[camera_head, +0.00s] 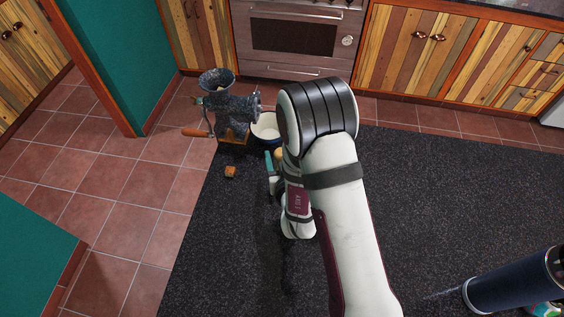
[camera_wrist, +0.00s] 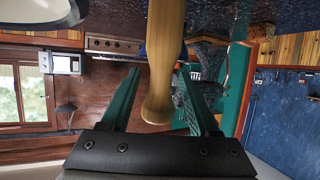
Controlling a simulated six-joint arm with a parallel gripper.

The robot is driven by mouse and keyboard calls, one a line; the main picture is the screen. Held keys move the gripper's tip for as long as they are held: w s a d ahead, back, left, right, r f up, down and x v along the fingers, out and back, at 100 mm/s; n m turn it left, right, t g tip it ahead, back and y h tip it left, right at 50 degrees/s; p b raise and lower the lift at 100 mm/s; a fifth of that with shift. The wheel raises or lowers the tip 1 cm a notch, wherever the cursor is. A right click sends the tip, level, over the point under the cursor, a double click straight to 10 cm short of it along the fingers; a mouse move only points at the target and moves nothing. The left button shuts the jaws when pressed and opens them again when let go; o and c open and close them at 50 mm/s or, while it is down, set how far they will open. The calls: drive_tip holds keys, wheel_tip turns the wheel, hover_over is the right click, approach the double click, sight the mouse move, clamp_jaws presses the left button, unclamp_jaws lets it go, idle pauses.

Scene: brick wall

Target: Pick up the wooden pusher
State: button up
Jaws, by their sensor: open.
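The wooden pusher (camera_wrist: 163,75) is a pale, smooth wooden handle with a rounded, wider end. In the wrist view it hangs into the picture from the top, between my two teal fingers. My gripper (camera_wrist: 160,70) is open, with a gap on both sides of the pusher; I cannot tell how deep it sits between the fingertips. In the head view only a small pale part of the pusher (camera_head: 279,153) shows beside my gripper (camera_head: 270,160); my arm hides the rest.
A dark speckled meat grinder (camera_head: 232,108) with a wooden handle stands left of my gripper. A small brown piece (camera_head: 230,172) lies in front. A dark blue cylinder (camera_head: 515,280) is at the lower right. The dark counter's middle is mostly clear.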

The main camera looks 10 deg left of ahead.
drive_tip(key=shift+x, duration=0.9)
clamp_jaws()
drive_tip(key=shift+r, duration=0.1)
drive_tip(key=s+d+r, duration=0.1)
drive_tip(key=d+r, duration=1)
drive_tip(key=shift+s+d, duration=0.25)
drive_tip(key=shift+d, duration=0.05)
